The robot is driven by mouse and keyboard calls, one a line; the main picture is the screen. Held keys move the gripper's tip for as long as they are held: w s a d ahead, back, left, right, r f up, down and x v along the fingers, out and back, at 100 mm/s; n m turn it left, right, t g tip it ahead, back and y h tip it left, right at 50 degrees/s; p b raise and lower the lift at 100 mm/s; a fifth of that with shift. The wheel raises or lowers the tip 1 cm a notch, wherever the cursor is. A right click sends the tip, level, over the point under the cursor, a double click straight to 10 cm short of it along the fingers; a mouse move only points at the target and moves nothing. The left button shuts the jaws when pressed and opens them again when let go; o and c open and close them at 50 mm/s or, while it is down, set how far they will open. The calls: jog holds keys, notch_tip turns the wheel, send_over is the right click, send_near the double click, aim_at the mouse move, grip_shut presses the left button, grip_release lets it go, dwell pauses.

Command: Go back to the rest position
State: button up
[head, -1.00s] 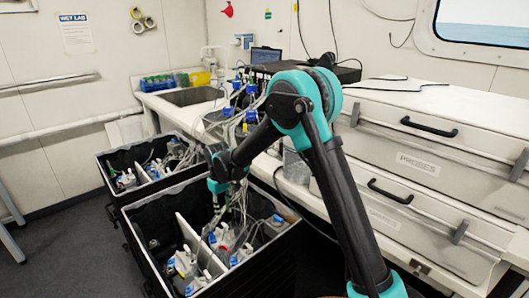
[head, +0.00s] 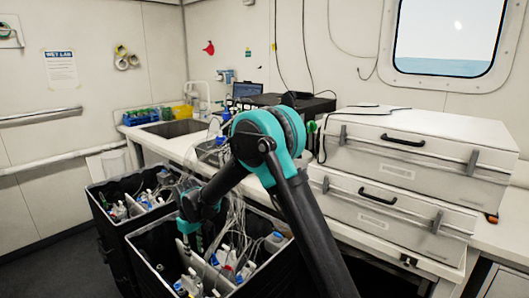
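My arm reaches from the bottom of the head view up to a teal elbow, then down to the left. My gripper (head: 193,240) hangs at the left side, over or just inside the front black crate (head: 142,252). Its fingers are small and partly lost against the crate's contents, so I cannot tell whether they are open or hold anything. The front crate holds several bottles with blue caps and thin tubes, with pale dividers between them.
A second black crate (head: 96,207) with bottles stands behind. Thin tubing runs near my forearm. A bench with a sink (head: 172,128), a laptop (head: 246,90) and two stacked white cases (head: 425,150) lines the wall. Dark floor (head: 45,250) is clear at left.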

jog(key=s+d+r+m+t, duration=0.1)
jog(key=d+r+m, duration=0.25)
jog(key=d, duration=0.95)
jog(key=s+d+r+m+t, duration=0.15)
jog(key=d+r, duration=0.25)
jog(key=d, duration=1)
jog(key=s+d+f+m+t, duration=0.1)
jog(key=s+d+m, duration=0.4)
jog(key=s+d, duration=1.1)
jog(key=shift+d+f+m+t, duration=0.35)
jog(key=shift+d+f, duration=0.4)
jog(key=shift+d, duration=0.45)
